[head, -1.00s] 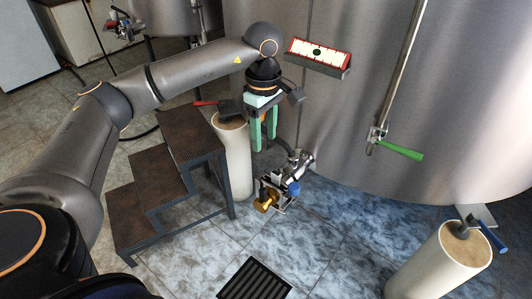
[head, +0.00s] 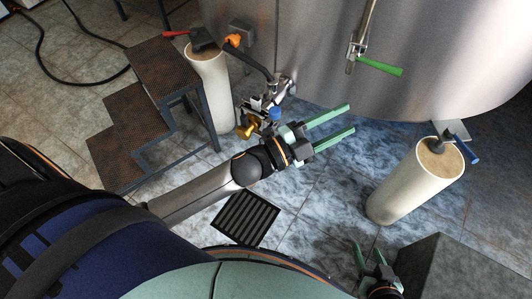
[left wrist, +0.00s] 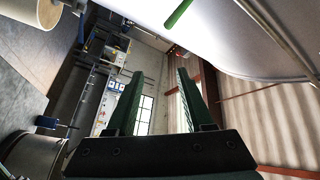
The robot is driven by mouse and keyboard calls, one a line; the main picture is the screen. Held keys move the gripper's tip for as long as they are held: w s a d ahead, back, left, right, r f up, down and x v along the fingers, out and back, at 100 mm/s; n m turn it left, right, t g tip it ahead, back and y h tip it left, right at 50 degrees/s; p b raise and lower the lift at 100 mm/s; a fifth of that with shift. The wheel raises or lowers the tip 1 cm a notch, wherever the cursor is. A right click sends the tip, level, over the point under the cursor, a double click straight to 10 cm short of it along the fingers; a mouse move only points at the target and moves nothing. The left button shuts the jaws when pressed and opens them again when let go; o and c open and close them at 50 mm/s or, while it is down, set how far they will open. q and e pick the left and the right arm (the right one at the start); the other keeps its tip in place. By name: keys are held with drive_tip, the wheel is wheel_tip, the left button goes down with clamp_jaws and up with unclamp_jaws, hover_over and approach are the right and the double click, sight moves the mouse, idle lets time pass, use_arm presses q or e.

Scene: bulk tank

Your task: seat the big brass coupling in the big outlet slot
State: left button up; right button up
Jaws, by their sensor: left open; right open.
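The brass coupling (head: 247,127) is a small golden piece low by the tank's outlet fitting (head: 285,86), near a blue part (head: 274,113). The slot is too small to make out, and I cannot tell whether the coupling sits in it. My left gripper (head: 351,118) is open and empty, to the right of the coupling, its green fingers pointing right towards the tank's foot. In the left wrist view its two fingers (left wrist: 158,82) stand apart with nothing between them. My right gripper (head: 369,250) is open and empty at the bottom right, far from the coupling.
A dark step stand (head: 140,108) and a pale post (head: 211,85) stand left of the outlet. Another pale post (head: 408,190) with a blue handle stands right. The steel tank (head: 440,60) fills the back. A floor drain (head: 245,218) lies in front. A grey box (head: 455,268) is at lower right.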

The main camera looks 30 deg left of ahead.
use_arm(q)
drive_tip(key=s+a+f+n+g+y, duration=0.3)
drive_tip(key=s+f+n, duration=0.4)
drive_tip(key=f, duration=0.4)
drive_tip(key=s+a+f+n+g+y, duration=0.4)
drive_tip(key=s+f+n, duration=0.4)
drive_tip(key=f, duration=0.3)
drive_tip(key=shift+a+f+n+y, duration=0.25)
drive_tip(key=shift+a+n+y, duration=0.35)
drive_tip(key=shift+a+y, duration=0.3)
use_arm(e)
drive_tip(key=shift+w, duration=0.15)
use_arm(q)
drive_tip(key=shift+s+r, duration=0.1)
use_arm(e)
drive_tip(key=shift+r, duration=0.1)
use_arm(q)
drive_tip(key=s+a+r+p, duration=0.1)
drive_tip(key=a+r+p, duration=0.2)
drive_tip(key=r+p, duration=0.5)
drive_tip(key=p, duration=0.3)
drive_tip(key=shift+s+r+n+y, duration=0.2)
drive_tip(key=shift+n+y, duration=0.1)
drive_tip(key=shift+y, duration=0.1)
use_arm(e)
drive_tip(key=s+d+r+h, duration=0.1)
drive_tip(key=s+d+r, duration=0.1)
drive_tip(key=r, duration=0.6)
drive_tip(key=shift+d+m, duration=0.3)
drive_tip(key=shift+d, duration=0.3)
